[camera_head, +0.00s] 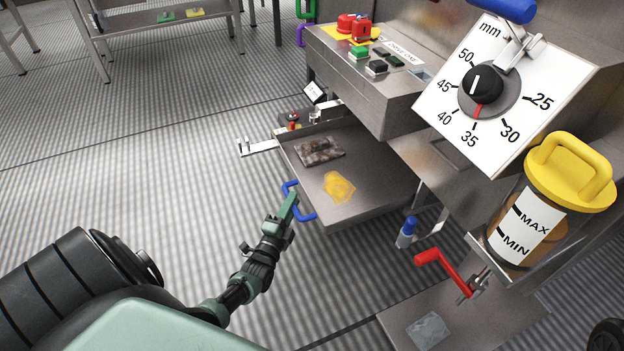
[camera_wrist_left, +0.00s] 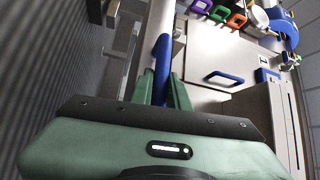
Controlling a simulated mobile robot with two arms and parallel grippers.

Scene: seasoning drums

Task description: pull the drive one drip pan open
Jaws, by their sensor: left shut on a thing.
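The drip pan (camera_head: 375,190) is a flat grey metal tray, standing out from under the machine in the head view. A dark brown crusty patch and a yellow smear lie on it. Its blue bar handle (camera_head: 304,215) is on the near left edge. My left gripper (camera_head: 291,199) is at that handle, and the wrist view shows its green fingers (camera_wrist_left: 162,84) shut on the blue bar (camera_wrist_left: 162,55). The fingers hide part of the bar. My right gripper is in neither view.
A metal control box (camera_head: 350,83) with buttons overhangs the pan's far side. A metal bracket (camera_head: 258,147) juts out left of the pan. A red crank (camera_head: 442,268), a blue-topped knob (camera_head: 407,228) and a yellow-lidded jar (camera_head: 540,215) are at right. The ribbed floor at left is clear.

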